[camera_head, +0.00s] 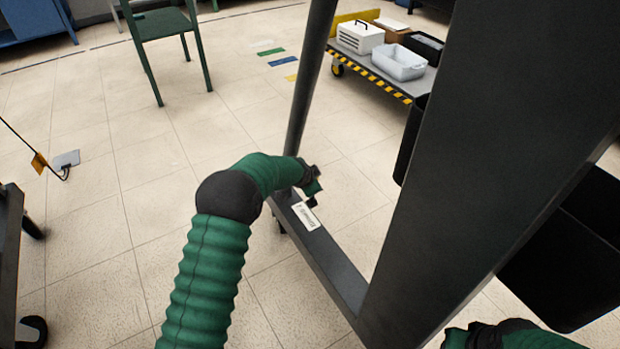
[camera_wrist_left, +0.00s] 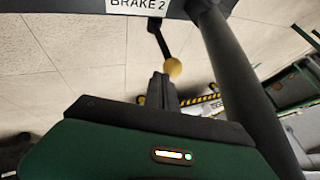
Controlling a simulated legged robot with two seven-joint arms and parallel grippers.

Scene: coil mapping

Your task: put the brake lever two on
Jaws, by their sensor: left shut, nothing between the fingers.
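In the left wrist view the brake two lever (camera_wrist_left: 172,67) is a thin dark rod with a yellowish round knob. It extends from the dark beam with the "BRAKE 2" label (camera_wrist_left: 138,4). My left gripper (camera_wrist_left: 160,82) is shut and empty, with its fingertips close to the knob; I cannot tell whether they touch. In the head view my left gripper (camera_head: 313,186) is beside the dark lower beam (camera_head: 335,262), near a white label (camera_head: 306,216). The lever cannot be made out there. Part of my right arm shows at the bottom right; its gripper is out of view.
A thin dark post (camera_head: 311,80) and a wide dark upright (camera_head: 470,150) flank my left gripper. Behind stands a cart (camera_head: 385,80) with a striped edge, carrying boxes and a bin. A green chair frame (camera_head: 165,25) stands at the back left. The tiled floor between is mostly clear.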

